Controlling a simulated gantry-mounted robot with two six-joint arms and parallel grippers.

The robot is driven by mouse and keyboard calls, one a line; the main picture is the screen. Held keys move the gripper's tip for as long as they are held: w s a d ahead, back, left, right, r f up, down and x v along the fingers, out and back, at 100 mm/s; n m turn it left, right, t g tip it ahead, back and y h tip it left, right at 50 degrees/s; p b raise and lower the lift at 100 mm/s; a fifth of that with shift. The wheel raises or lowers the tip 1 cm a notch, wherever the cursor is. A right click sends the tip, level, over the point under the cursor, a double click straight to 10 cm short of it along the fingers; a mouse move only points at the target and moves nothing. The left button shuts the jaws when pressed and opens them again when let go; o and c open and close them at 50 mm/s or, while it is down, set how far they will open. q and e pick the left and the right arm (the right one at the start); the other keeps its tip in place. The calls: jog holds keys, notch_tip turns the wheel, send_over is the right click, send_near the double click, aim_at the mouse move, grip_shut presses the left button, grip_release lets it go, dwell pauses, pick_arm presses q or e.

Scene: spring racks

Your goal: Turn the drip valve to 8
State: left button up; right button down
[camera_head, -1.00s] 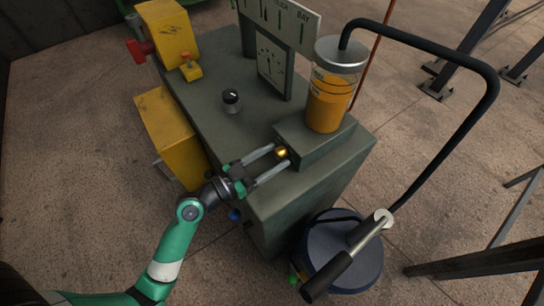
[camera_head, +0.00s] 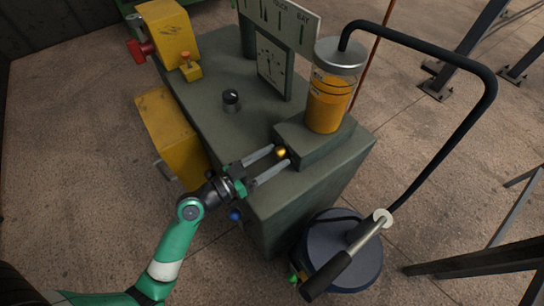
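A small brass knob (camera_head: 281,153) sits on the side of a grey-green block (camera_head: 310,150) under a clear jar of orange liquid (camera_head: 328,105). It appears to be the drip valve; its setting is too small to read. My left gripper (camera_head: 281,156) is open, with one finger on each side of the brass knob and the knob between the tips. Whether the fingers touch it I cannot tell. A black knob (camera_head: 231,98) stands on the bench top in front of a white dial plate (camera_head: 271,66) with a needle. My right gripper is not in view.
The bench cabinet (camera_head: 205,75) has yellow boxes (camera_head: 172,137) along its left side and a red handle (camera_head: 139,50). A round drum (camera_head: 345,250) with a black-gripped lever (camera_head: 328,275) stands at right.

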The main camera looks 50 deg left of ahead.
pick_arm(q)
jog(key=shift+o, duration=0.4)
jog(key=shift+s, duration=0.15)
jog(key=s, duration=0.6)
jog(key=s+a, duration=0.1)
jog(key=s, duration=0.1)
jog(key=shift+s, duration=0.4)
jog(key=shift+s+a+r+p, duration=0.1)
jog(key=shift+s+p, duration=0.4)
jog(key=shift+s, duration=0.75)
